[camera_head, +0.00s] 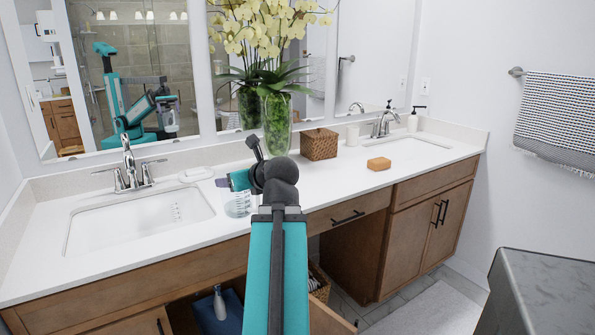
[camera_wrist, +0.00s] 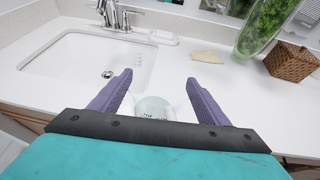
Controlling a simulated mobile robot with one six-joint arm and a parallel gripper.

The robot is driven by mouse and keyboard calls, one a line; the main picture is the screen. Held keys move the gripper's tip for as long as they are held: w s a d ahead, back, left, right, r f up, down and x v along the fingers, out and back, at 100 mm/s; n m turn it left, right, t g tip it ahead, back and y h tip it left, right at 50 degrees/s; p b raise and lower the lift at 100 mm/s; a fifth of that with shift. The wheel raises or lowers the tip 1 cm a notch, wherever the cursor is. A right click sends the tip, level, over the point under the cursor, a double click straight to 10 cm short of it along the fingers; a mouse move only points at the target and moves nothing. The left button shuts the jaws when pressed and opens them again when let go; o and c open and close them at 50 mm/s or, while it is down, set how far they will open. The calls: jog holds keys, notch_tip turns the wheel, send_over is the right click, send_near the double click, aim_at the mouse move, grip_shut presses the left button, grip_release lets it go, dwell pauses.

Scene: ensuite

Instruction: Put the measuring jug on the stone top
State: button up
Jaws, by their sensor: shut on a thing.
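The measuring jug (camera_head: 237,204) is clear with faint markings. It is at the front of the white counter, right of the left sink; I cannot tell whether it touches the counter. My gripper (camera_head: 223,183) is at the jug's top, shut on it, partly hidden by my arm. In the wrist view the jug (camera_wrist: 153,107) shows between the two purple fingers of my gripper (camera_wrist: 158,80), its lower part hidden by the gripper body. A grey stone top (camera_head: 550,275) shows at the lower right, with nothing on its visible part.
On the white counter (camera_head: 335,185) are a faucet (camera_head: 128,165), a glass vase with orchids (camera_head: 277,122), a woven box (camera_head: 319,144) and an orange soap bar (camera_head: 379,163). Below, a cabinet stands open with a blue bin (camera_head: 220,312). Floor lies between counter and stone top.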

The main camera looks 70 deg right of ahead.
jog(key=shift+w, duration=0.15)
jog(key=d+p, duration=0.1)
jog(key=w+d+p, duration=0.1)
jog(key=p, duration=0.1)
jog(key=shift+w+d+r, duration=0.15)
jog(key=shift+d, duration=0.2)
jog(key=p, duration=0.3)
jog(key=d+p, duration=0.1)
jog(key=p, duration=0.3)
jog(key=shift+w+d, duration=0.25)
jog(key=shift+w, duration=0.15)
jog(key=p, duration=0.5)
jog(key=shift+d+f+p, duration=0.2)
jog(key=shift+d+p, duration=0.1)
